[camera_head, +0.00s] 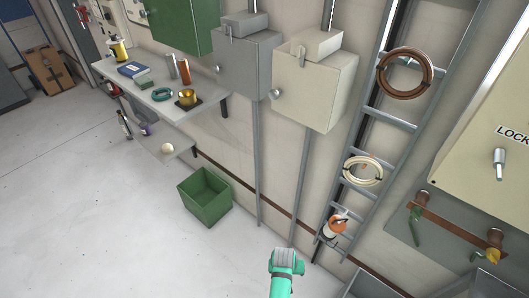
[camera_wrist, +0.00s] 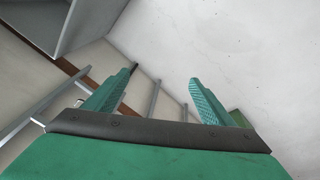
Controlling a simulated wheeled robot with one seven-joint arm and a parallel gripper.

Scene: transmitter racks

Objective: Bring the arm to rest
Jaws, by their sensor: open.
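My arm shows at the bottom of the head view as a teal link with a grey ribbed end; the fingers are not clear there. In the wrist view my gripper (camera_wrist: 163,88) has two teal fingers standing well apart. Nothing is between them. Beyond the fingers are the pale wall and floor.
A cable ladder (camera_head: 372,128) with coiled cables stands on the wall right of centre. A green bin (camera_head: 204,196) sits on the floor left of my arm. A wall shelf (camera_head: 158,97) holds several small items. A lockout cabinet (camera_head: 500,120) is at right. The floor at left is clear.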

